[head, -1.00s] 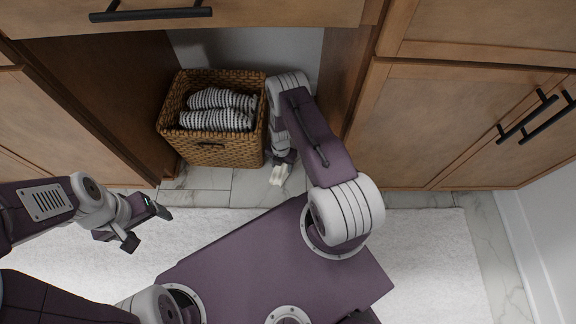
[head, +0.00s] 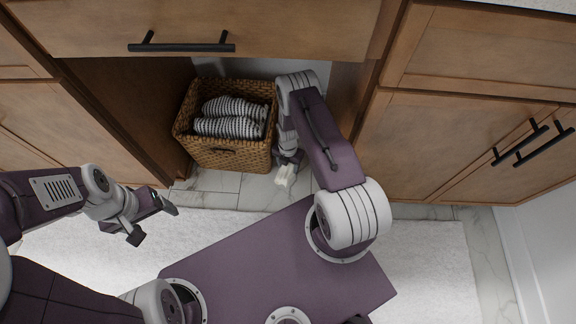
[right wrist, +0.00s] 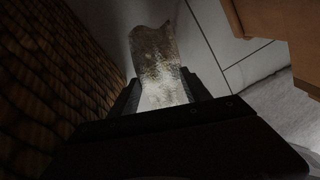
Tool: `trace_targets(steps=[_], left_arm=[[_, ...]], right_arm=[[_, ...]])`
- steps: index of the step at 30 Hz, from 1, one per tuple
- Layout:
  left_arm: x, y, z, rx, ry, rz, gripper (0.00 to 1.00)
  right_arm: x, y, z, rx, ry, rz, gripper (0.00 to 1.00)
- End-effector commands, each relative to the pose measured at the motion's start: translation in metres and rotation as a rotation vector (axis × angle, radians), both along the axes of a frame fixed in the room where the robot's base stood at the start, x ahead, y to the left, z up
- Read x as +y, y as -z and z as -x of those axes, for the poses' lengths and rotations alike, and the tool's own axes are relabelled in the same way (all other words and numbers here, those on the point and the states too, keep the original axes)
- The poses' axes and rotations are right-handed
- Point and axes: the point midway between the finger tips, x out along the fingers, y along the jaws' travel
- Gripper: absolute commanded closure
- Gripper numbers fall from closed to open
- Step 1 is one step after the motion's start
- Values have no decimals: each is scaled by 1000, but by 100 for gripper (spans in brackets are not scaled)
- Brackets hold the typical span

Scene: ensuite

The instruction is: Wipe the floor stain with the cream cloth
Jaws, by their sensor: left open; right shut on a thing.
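The cream cloth (head: 286,175) shows in the head view as a small pale piece at the tip of my right gripper (head: 287,162), low over the tiles in front of the open cabinet bay. In the right wrist view the cloth (right wrist: 158,62) sticks out between the two dark fingers of my right gripper (right wrist: 163,92), which is shut on it. Its far end lies at the tiled floor; I cannot tell whether it touches. No stain can be made out; the arm and cloth may hide it. My left gripper (head: 155,221) is open and empty above the white rug.
A wicker basket (head: 222,157) with striped towels (head: 228,127) stands in the bay, just left of my right gripper; its wall fills the left of the right wrist view. Wooden cabinets (head: 455,150) flank the bay. A white rug (head: 425,265) lies in front.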

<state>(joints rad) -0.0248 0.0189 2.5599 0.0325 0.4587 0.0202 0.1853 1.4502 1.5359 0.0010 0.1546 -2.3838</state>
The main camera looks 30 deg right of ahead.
Motion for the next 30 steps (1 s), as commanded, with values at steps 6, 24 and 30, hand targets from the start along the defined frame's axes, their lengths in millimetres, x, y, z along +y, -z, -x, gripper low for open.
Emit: trace_targets(steps=[6,24,30], left_arm=[[0,1,0,0,0,0,23],[0,-25,0,0,0,0,23],[0,-25,0,0,0,0,23]], right_arm=[[0,1,0,0,0,0,77],[0,-28,0,0,4,0,77],[0,-28,2,1,111,0,77]])
